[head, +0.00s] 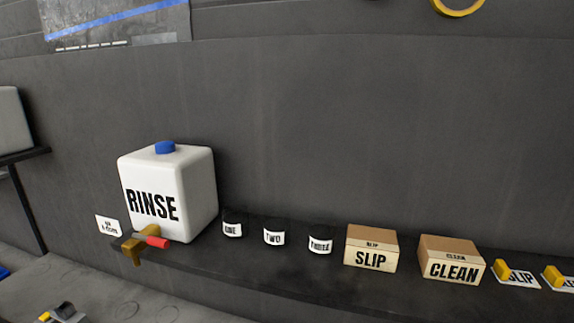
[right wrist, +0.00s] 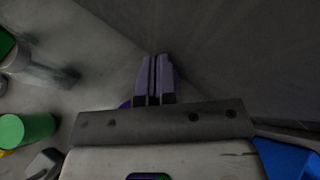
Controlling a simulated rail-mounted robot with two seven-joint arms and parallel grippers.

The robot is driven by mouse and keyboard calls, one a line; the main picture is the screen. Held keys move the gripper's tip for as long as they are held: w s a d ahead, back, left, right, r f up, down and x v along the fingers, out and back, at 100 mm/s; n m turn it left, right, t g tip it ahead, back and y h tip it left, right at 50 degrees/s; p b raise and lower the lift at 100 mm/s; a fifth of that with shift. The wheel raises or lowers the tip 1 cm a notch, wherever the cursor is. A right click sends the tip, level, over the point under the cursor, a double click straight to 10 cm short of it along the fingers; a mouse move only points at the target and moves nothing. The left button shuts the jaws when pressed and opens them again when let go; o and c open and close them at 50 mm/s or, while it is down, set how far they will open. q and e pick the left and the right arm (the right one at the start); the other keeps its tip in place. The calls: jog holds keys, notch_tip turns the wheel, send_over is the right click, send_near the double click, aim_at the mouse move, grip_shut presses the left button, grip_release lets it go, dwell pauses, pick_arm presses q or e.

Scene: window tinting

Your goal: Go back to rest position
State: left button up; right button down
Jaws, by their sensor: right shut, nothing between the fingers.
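My right gripper (right wrist: 156,80) shows in the right wrist view. Its two purple-grey fingers are together with nothing between them. It is apart from the objects around it, over a grey surface near a dark wall. My left gripper does not show in either view. Neither arm shows in the head view.
A dark shelf (head: 262,272) holds a white RINSE tank (head: 180,185) with a tap (head: 145,243), several dark labelled jars (head: 274,233), a SLIP box (head: 370,250) and a CLEAN box (head: 450,262). Green cylinders (right wrist: 27,129) and a blue object (right wrist: 285,160) flank the right gripper.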

jog(key=s+a+r+m+t+h, duration=0.35)
jog(key=s+a+m+t, duration=0.45)
jog(key=m, duration=0.8)
jog(key=s+a+f+m+g+h, duration=0.1)
jog(key=s+f+m+g+h, duration=0.1)
jog(key=s+f+m+g, duration=0.45)
jog(key=s+a+f+m+g+h, duration=0.1)
jog(key=s+f+m+g+h, duration=0.15)
jog(key=s+m, duration=0.55)
jog(key=s+a+f+m+g+h, duration=0.1)
jog(key=s+f+m+g, duration=0.4)
jog(key=s, duration=0.6)
jog(key=a+f+y, duration=0.1)
jog(key=a, duration=0.2)
jog(key=s+a+m+g+y, duration=0.1)
jog(key=a, duration=0.2)
jog(key=s+a+f+m+y, duration=0.1)
jog(key=a, duration=0.2)
jog(key=shift+a+f+m+g, duration=0.25)
jog(key=shift+a+f+g, duration=0.05)
jog(key=shift+f+g, duration=0.1)
jog(key=a+m+y, duration=0.1)
jog(key=a, duration=0.4)
jog(key=a+m+y, duration=0.1)
jog(key=a, duration=0.2)
jog(key=shift+s+a+f+m+y, duration=0.15)
jog(key=shift+s+f+m+y, duration=0.1)
jog(key=shift+f+m+y, duration=0.05)
notch_tip(320, 180, up, 25)
jog(key=p, duration=2.5)
